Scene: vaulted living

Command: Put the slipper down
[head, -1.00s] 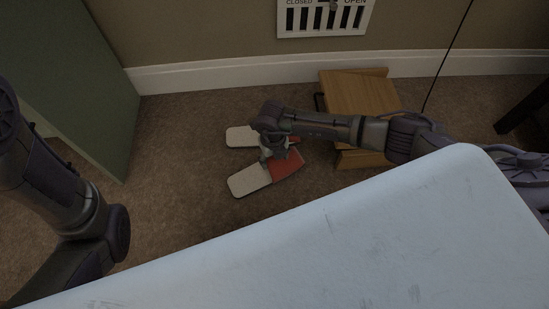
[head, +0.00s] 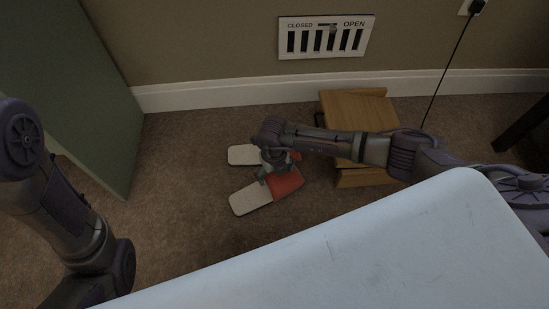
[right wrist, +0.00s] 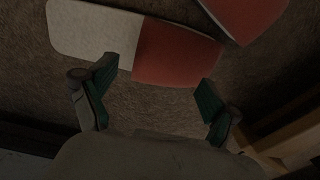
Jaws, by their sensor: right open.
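Two slippers with pale soles and red uppers lie on the carpet: the far slipper (head: 243,155) and the near slipper (head: 250,198). My right gripper (head: 268,174) is over them and hides part of both in the head view. In the right wrist view one slipper (right wrist: 95,32) lies across the top, and the red part of the other slipper (right wrist: 245,14) shows at the top right. The green-padded fingers of the right gripper (right wrist: 153,88) are apart with only carpet between them. Whether a finger touches a slipper cannot be told. My left gripper is outside the view.
A wooden stool-like piece (head: 355,107) stands right of the slippers, beneath my right arm. A pale blue-white surface (head: 350,255) fills the front. A green panel (head: 70,100) is at left, and the wall with a vent (head: 326,38) is behind. Carpet left of the slippers is clear.

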